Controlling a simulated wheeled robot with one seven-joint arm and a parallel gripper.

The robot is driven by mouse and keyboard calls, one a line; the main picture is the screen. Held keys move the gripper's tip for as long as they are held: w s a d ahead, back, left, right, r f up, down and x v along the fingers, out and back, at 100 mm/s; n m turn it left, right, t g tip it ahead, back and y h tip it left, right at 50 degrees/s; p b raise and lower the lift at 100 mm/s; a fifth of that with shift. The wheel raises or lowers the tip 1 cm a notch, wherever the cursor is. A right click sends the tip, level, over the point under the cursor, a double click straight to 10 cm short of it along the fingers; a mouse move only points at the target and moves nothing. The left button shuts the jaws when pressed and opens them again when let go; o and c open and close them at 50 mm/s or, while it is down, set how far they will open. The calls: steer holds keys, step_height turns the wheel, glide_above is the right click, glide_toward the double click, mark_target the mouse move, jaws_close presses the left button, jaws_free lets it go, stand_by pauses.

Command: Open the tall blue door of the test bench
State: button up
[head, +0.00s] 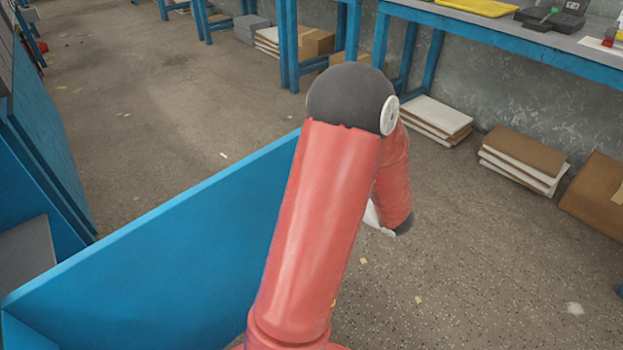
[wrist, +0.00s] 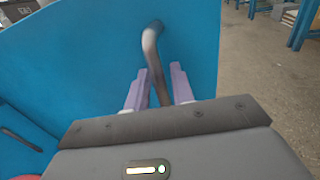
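The tall blue door (wrist: 100,50) fills much of the wrist view, with floor past its right edge. A grey bent bar handle (wrist: 152,45) stands on its face. My gripper (wrist: 160,72) has its two pale purple fingers on either side of the handle. A strip of blue shows between the handle and the right finger, so the gripper looks open around it. In the head view a blue panel (head: 170,250), seemingly this door, stands out at an angle from the bench at left (head: 30,190). My red arm hides its right end; my gripper is hidden there.
A blue workbench (head: 480,35) stands along the right wall, with cardboard and board stacks (head: 525,160) and a carton (head: 598,195) on the floor below. Open concrete floor lies beyond the panel and right of my arm.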

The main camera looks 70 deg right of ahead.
steer(key=shift+o, duration=0.3)
steer(key=shift+s, duration=0.15)
steer(key=s+a, duration=0.1)
steer(key=s, duration=0.6)
steer(key=shift+s+a+b, duration=0.15)
steer(key=shift+s+b, duration=0.1)
steer(key=shift+b, duration=0.1)
